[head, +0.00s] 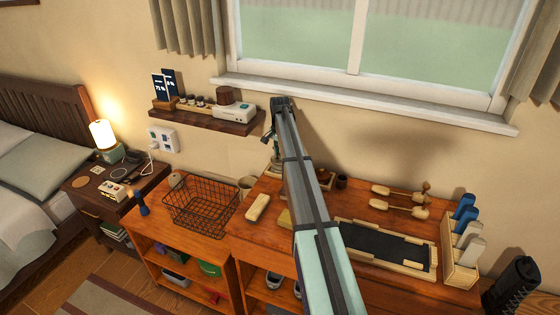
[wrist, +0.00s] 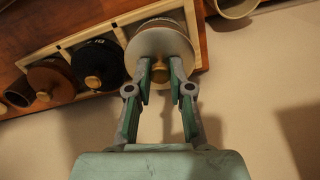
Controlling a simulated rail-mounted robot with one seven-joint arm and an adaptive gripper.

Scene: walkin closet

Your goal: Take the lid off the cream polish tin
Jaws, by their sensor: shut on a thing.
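The cream polish tin's pale round lid (wrist: 160,42) is at the top middle of the wrist view, with a small brass-coloured knob (wrist: 160,74). My gripper (wrist: 160,68) is shut on that knob, one finger on each side. The tin's body below the lid is mostly hidden, and I cannot tell whether a gap separates them. A black-lidded tin (wrist: 94,64) and a brown-lidded tin (wrist: 52,80) stand beside it in a pale wooden rack (wrist: 118,18). In the head view my gripper (head: 275,148) is over the wooden bench, and my arm hides most of the tins.
On the bench (head: 258,232) a cream block (head: 257,207) lies left of my arm. A dark mat in a frame (head: 385,247), wooden shoe trees (head: 400,200) and a brush rack (head: 460,250) are to the right. A wall shelf (head: 205,118) is near my gripper. A wire basket (head: 200,205) stands left.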

